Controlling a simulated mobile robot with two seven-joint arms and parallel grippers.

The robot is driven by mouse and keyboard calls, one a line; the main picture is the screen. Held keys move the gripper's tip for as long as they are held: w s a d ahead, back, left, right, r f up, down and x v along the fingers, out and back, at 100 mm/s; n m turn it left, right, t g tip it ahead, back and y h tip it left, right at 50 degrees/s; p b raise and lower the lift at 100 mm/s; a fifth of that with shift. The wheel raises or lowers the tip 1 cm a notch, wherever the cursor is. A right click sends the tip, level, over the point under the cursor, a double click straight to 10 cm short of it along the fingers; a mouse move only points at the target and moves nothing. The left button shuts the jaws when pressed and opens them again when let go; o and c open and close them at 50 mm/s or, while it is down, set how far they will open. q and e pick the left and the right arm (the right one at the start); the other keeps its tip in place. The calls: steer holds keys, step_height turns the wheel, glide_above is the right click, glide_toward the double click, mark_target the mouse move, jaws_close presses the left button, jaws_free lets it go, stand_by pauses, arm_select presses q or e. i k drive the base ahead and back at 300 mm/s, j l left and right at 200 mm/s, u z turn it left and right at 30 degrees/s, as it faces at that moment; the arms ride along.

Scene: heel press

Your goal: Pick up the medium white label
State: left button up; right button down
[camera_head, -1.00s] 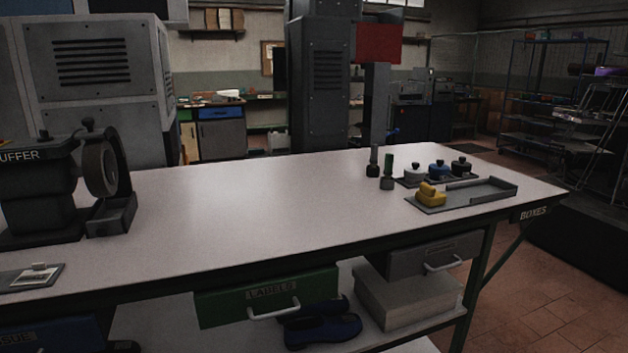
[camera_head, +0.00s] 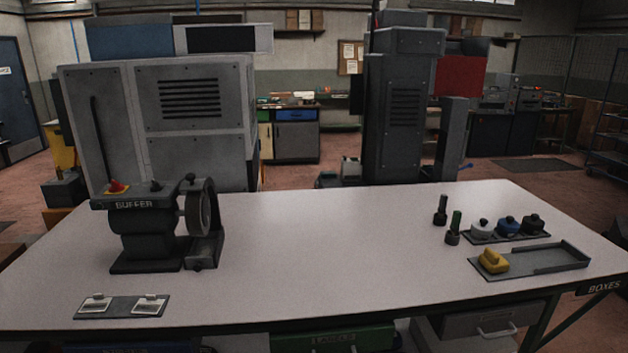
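I cannot make out a medium white label for certain. A green drawer (camera_head: 333,341) sits under the front edge of the table, cut off by the bottom of the picture; its lettering reads LABELS in the earlier frame. It looks shut, and its inside is hidden. A dark plate (camera_head: 122,312) at the table's front left carries two small whitish pieces, one on the left (camera_head: 95,304) and one on the right (camera_head: 150,304); I cannot tell what they are. Neither of my grippers is in view.
A dark buffer machine (camera_head: 150,230) stands at the left of the table (camera_head: 330,240). At the right are two dark bottle-like tools, a tray (camera_head: 550,258) with a yellow block (camera_head: 494,261), and white, blue and black knobbed pieces. The table's middle is clear. A grey drawer (camera_head: 490,321) is below right.

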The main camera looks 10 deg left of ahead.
mark_target(99, 304)
steer(key=j+u, duration=0.1)
steer(key=u, duration=1.55)
steer(key=i+j, duration=0.15)
steer(key=j, duration=0.2)
steer(key=i+j+z, duration=0.1)
steer(key=j, duration=0.25)
steer(key=i+j+z, duration=0.1)
steer(key=j, duration=0.25)
steer(key=i+j, duration=0.2)
steer(key=j, duration=0.2)
steer(key=i+j+z, duration=0.1)
steer(key=j, duration=0.25)
steer(key=i+j, duration=0.1)
steer(key=j, duration=0.25)
steer(key=z, duration=0.05)
